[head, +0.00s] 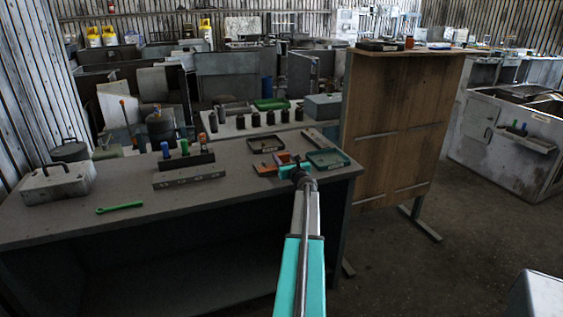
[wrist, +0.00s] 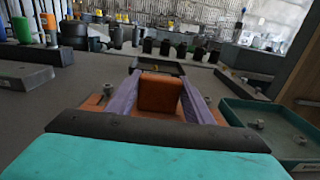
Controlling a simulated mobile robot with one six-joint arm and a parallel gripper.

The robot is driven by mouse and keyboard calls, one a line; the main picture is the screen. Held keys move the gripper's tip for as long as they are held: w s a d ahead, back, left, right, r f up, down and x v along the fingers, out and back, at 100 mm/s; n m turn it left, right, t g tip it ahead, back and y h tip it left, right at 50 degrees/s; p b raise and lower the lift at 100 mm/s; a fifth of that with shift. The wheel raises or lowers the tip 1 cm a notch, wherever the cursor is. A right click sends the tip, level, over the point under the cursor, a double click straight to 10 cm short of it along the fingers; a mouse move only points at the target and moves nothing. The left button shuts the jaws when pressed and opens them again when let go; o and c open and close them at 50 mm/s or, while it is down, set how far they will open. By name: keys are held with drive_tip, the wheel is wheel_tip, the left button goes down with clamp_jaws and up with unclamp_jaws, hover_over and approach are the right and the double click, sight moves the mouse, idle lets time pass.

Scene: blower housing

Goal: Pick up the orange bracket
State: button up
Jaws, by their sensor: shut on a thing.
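The orange bracket (wrist: 160,93) is in the middle of the wrist view, with its block-like upright between the two purple fingers of my gripper (wrist: 161,98). The fingers are shut on this upright. Lower orange parts of the bracket show on both sides, and my gripper's dark and teal body hides the near part. In the head view my gripper (head: 284,160) is over the right end of the grey workbench, and part of the bracket (head: 263,169) shows to its left. The bracket looks low at the bench top; I cannot tell whether it touches.
A green tray (wrist: 240,108) with nuts stands close to the right of my gripper. A dark tray (wrist: 145,64) lies just behind. A block with coloured-handled tools (head: 184,161), a green wrench (head: 120,208) and a metal box (head: 57,184) are farther left. A wooden panel (head: 395,125) stands right.

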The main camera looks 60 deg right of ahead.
drive_tip(key=shift+r, duration=0.15)
drive_tip(key=shift+r, duration=1.65)
clamp_jaws()
drive_tip(key=s+a+b, duration=0.1)
drive_tip(key=s+a, duration=0.3)
drive_tip(key=a, duration=0.3)
drive_tip(key=s+a+r+b, duration=0.1)
drive_tip(key=s+a, duration=0.3)
drive_tip(key=a, duration=0.2)
drive_tip(key=shift+a+r, duration=0.2)
drive_tip(key=shift+a, duration=0.2)
drive_tip(key=shift+s+r, duration=0.1)
wheel_tip(320, 180, up, 8)
drive_tip(key=p, duration=0.6)
drive_tip(key=shift+p, duration=0.4)
